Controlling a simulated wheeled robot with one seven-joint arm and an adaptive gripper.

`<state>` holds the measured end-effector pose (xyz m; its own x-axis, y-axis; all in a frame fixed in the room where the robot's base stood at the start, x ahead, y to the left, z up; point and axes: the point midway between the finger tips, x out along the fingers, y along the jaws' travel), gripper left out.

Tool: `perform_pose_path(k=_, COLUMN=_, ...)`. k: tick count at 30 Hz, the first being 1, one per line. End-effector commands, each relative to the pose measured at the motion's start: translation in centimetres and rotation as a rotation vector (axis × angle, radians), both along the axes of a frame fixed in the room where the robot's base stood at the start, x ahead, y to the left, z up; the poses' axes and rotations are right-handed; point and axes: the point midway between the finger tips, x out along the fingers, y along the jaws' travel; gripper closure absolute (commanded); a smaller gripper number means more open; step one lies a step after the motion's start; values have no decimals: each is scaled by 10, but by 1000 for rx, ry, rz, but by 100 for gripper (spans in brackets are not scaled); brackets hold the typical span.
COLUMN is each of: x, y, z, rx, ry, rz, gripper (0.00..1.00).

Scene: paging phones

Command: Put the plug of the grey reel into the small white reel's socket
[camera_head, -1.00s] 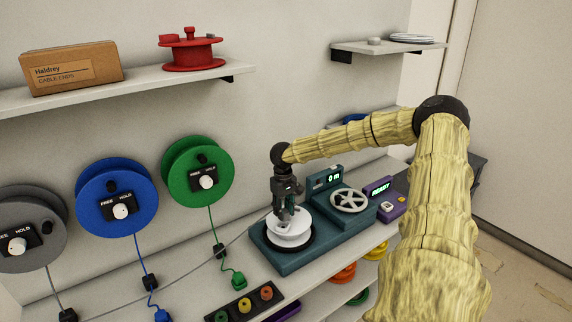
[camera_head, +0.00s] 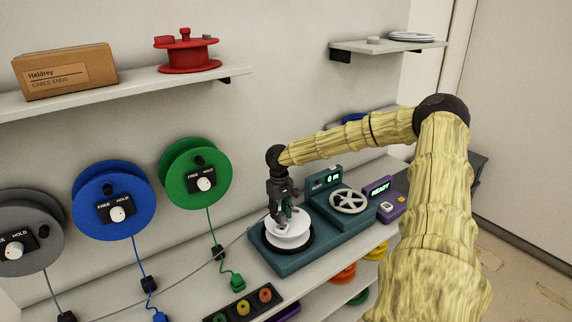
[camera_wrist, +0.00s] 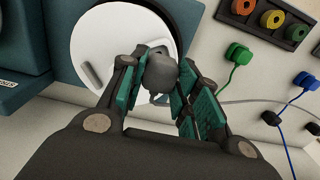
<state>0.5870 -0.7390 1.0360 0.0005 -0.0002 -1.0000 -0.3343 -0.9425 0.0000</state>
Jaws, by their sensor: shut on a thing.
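My gripper (camera_head: 282,214) is shut on the grey plug (camera_wrist: 158,74) of the grey reel, just over the small white reel (camera_head: 289,233). In the wrist view the plug sits between the fingertips, in front of the white reel (camera_wrist: 92,40). The reel's socket is hidden behind the plug and fingers, so I cannot tell whether the plug is in it. The grey reel (camera_head: 24,232) hangs on the wall at far left. Its grey cable (camera_head: 190,275) runs across the bench to my gripper.
The white reel sits on a teal winding machine (camera_head: 330,232) with a spoked handwheel (camera_head: 349,201). A purple READY box (camera_head: 384,205) stands to its right. Blue (camera_head: 115,200) and green (camera_head: 195,173) reels hang on the wall. A dark tray (camera_head: 245,303) of coloured parts lies in front.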

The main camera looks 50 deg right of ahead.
Motion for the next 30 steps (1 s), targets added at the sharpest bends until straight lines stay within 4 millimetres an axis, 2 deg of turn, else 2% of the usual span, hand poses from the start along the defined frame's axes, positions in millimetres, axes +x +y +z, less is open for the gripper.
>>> perform_pose_path(k=11, x=0, y=-4, z=-4, rx=4, ry=1, rz=1, gripper=85)
perform_pose_path(k=30, x=1, y=-18, z=-24, rx=16, ry=2, rz=1, gripper=85)
